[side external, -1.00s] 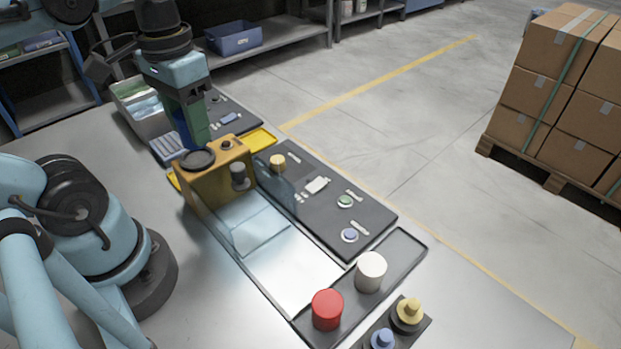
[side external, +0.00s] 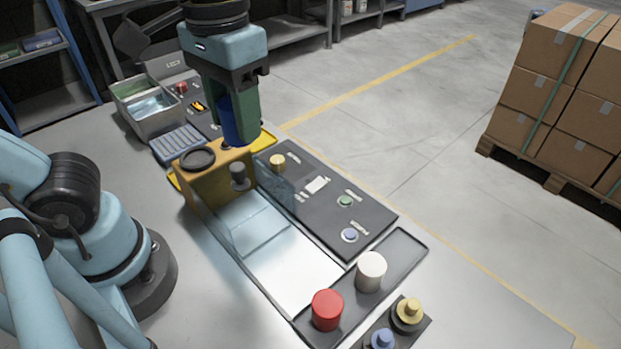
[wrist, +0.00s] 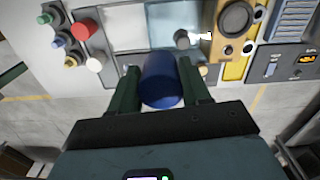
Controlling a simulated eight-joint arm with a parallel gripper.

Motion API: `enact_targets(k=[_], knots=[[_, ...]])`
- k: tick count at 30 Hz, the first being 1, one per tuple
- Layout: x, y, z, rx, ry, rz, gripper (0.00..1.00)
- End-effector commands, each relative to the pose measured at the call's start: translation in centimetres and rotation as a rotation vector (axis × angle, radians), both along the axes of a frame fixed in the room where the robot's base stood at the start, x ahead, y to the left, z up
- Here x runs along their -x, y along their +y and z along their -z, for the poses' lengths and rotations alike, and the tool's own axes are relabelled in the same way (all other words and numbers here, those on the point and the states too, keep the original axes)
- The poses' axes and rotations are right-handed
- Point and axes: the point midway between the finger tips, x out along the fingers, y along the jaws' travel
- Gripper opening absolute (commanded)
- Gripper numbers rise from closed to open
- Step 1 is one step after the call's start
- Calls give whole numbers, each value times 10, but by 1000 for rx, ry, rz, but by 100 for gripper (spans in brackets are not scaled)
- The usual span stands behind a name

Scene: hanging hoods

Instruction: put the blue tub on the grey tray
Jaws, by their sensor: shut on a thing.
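The blue tub (side external: 229,122) is held upright between the green fingers of my gripper (side external: 238,125), above the yellow-orange block at the back of the bench. In the wrist view the blue tub (wrist: 161,82) sits between both fingers of my gripper (wrist: 159,70), which is shut on it. The grey tray (side external: 404,248) is at the front right of the bench, well away from my gripper. A red tub (side external: 327,310) and a white tub (side external: 371,272) stand on it, with bare tray surface beyond the white one.
A dark control panel (side external: 325,215) with knobs lies beside a clear-walled bright bay (side external: 290,265). The orange block (side external: 220,178) has a dark ring and a grey knob nearby. Yellow and blue knobs (side external: 407,314) stand in front of the tray. An open bin (side external: 150,108) is at the back left.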

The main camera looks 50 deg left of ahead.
Motion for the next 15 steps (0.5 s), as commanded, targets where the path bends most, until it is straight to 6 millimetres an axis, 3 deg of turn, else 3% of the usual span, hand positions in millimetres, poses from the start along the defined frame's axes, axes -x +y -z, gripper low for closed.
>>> enact_targets(k=[8,15], knots=[[-56,-43,12,1,0,90,14],[-98,-86,37,1,-1,164,14]])
